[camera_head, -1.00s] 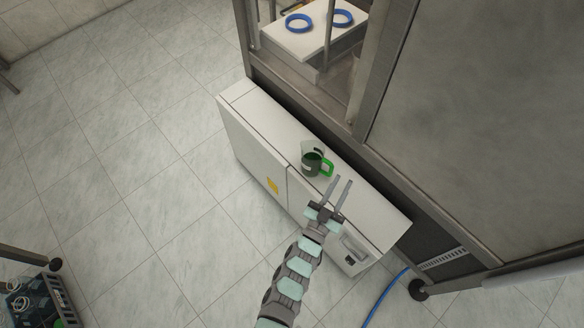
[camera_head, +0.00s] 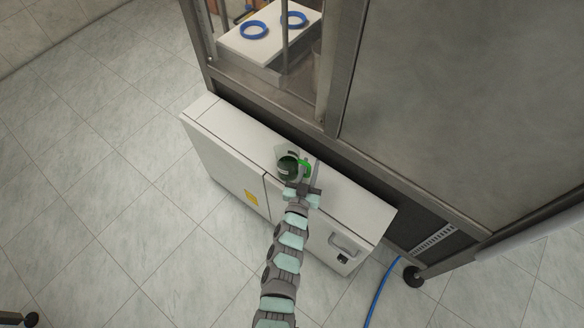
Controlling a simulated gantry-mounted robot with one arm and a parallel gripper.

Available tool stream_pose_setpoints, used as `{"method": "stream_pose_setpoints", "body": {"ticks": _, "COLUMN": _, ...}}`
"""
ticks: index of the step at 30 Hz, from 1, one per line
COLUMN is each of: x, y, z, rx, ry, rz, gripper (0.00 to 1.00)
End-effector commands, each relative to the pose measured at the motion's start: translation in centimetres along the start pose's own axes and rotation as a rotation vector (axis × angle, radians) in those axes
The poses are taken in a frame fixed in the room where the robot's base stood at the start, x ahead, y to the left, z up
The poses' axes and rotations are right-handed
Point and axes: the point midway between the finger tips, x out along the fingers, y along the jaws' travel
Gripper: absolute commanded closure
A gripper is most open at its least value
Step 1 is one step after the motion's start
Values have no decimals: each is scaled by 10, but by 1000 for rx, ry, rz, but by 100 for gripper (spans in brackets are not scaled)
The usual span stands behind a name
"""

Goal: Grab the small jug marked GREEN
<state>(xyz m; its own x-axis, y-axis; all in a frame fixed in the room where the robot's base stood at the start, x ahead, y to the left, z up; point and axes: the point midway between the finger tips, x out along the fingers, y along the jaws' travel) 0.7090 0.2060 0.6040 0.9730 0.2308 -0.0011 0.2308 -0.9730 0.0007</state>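One finger shows right of the green handle; the other is hard to make out against the jug. I cannot tell whether the fingers touch the handle or are closed on it.
The metal-framed machine (camera_head: 430,90) rises right behind the cabinet. Blue rings (camera_head: 254,30) lie on a white plate inside it. A blue hose (camera_head: 378,290) runs on the floor at the right. The cabinet top left of the jug is clear.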

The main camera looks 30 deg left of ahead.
Motion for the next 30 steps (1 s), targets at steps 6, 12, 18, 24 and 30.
{"method": "stream_pose_setpoints", "body": {"ticks": 6, "x": 18, "y": 0, "z": -1, "rx": 0, "ry": 2, "rz": 0, "gripper": 76}}
{"method": "stream_pose_setpoints", "body": {"ticks": 12, "x": 17, "y": 0, "z": -1, "rx": 1, "ry": 1, "rz": 0, "gripper": 81}}
{"method": "stream_pose_setpoints", "body": {"ticks": 18, "x": 17, "y": 0, "z": -1, "rx": 1, "ry": 1, "rz": 0, "gripper": 97}}
{"method": "stream_pose_setpoints", "body": {"ticks": 24, "x": 17, "y": 0, "z": -1, "rx": 1, "ry": 1, "rz": 0, "gripper": 100}}
{"method": "stream_pose_setpoints", "body": {"ticks": 30, "x": 17, "y": -1, "z": 0, "rx": 1, "ry": 1, "rz": 0, "gripper": 100}}
